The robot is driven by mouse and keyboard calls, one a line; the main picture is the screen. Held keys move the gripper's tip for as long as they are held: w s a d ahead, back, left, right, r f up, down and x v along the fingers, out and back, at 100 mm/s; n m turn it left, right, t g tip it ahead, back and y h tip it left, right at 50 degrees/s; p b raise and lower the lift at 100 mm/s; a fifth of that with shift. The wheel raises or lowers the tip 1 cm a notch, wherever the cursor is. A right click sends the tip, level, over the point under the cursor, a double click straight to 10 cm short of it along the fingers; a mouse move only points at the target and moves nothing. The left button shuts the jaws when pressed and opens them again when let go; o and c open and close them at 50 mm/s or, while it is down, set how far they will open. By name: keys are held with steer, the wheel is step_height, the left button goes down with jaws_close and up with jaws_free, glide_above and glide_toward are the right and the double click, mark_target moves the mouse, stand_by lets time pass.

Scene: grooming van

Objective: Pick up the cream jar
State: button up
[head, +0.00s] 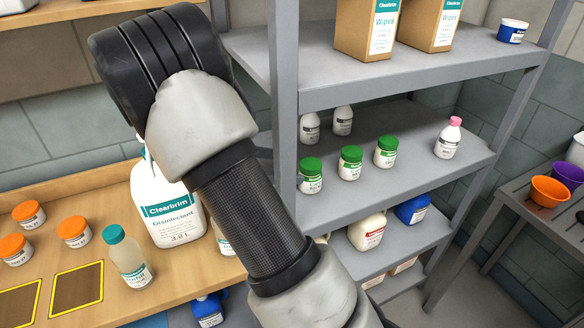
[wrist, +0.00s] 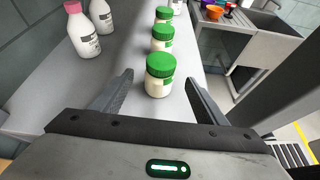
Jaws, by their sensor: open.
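Three white jars with green lids stand in a row on the middle shelf; I take these as the cream jars, though their labels are too small to read. In the wrist view the nearest jar (wrist: 160,77) stands upright between the open fingers of my gripper (wrist: 159,78), with a visible gap on each side. It appears to be the leftmost jar (head: 311,176) in the head view. The middle jar (head: 350,163) and right jar (head: 386,152) also show in the wrist view, behind it. My gripper is out of sight in the head view.
Two white bottles stand left of the jars in the wrist view, one pink-capped (wrist: 82,32). Another pink-capped bottle (head: 449,139) stands farther right on the shelf (head: 420,175). A grey shelf post (head: 284,100) rises beside my arm. A disinfectant jug (head: 170,205) stands on the wooden counter.

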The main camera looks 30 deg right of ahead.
mark_target(308, 164)
steer(key=d, duration=0.3)
steer(key=shift+s+d+f+h, duration=0.1)
steer(key=shift+s+f+h, duration=0.15)
steer(key=shift+h, duration=0.15)
steer(key=x, duration=0.4)
steer(key=shift+w+d, duration=0.1)
steer(key=shift+d, duration=0.35)
steer(key=c, duration=1.3)
steer(key=shift+r, duration=0.1)
